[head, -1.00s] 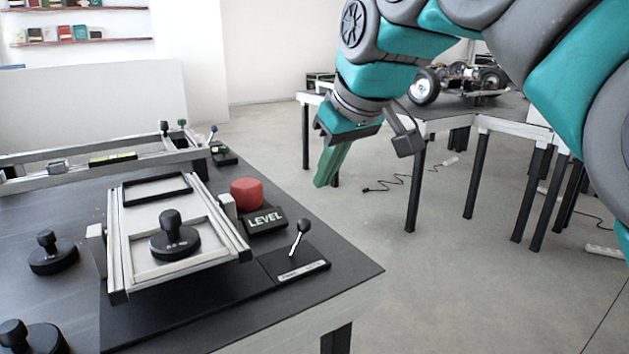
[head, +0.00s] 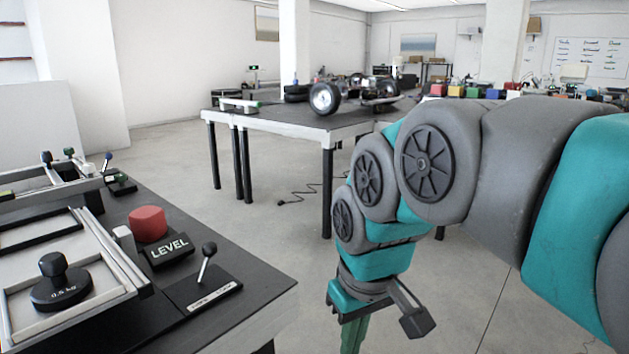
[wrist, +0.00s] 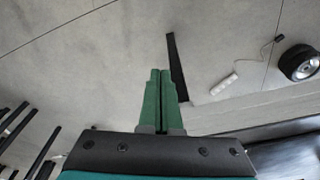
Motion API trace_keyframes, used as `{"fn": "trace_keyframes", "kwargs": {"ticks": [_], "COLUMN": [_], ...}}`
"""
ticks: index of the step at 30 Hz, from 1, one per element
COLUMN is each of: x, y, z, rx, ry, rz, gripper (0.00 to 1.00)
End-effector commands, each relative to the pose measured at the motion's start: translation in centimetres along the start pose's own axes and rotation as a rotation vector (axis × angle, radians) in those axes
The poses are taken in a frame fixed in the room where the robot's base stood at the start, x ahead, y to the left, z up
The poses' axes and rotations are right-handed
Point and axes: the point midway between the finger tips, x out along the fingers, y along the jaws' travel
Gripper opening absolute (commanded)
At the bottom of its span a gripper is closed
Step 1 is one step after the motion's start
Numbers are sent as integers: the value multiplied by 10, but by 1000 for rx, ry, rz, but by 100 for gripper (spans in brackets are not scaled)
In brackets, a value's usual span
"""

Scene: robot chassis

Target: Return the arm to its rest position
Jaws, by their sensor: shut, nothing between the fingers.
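My gripper (head: 354,335) hangs down from my teal and grey arm, in the open space right of the near table, above the floor. In the head view its fingers run out at the bottom edge. In the wrist view my gripper (wrist: 160,74) shows its two green fingers side by side, closed together with nothing between them. The arm is folded, with its upper links filling the right of the head view.
The near black table (head: 235,265) at left carries a frame with a 0.5 kg weight (head: 61,283), a red button (head: 148,223), a LEVEL sign (head: 169,250) and a small lever (head: 206,262). A far table (head: 290,118) holds a wheeled chassis.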

Motion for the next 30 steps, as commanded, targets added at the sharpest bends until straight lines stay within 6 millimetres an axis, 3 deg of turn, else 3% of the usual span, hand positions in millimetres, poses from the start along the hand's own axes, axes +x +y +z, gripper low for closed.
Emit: {"fn": "trace_keyframes", "kwargs": {"ticks": [1,6,12,18,30], "x": [15,58,95,109,110], "y": [8,23,24,20,19], "z": [25,101,175,205,206], "rx": [53,222,390,462,465], "ry": [-40,-150,-251,-292,-293], "rz": [5,14,12,8,8], "gripper": [0,0,0,0,0]}}
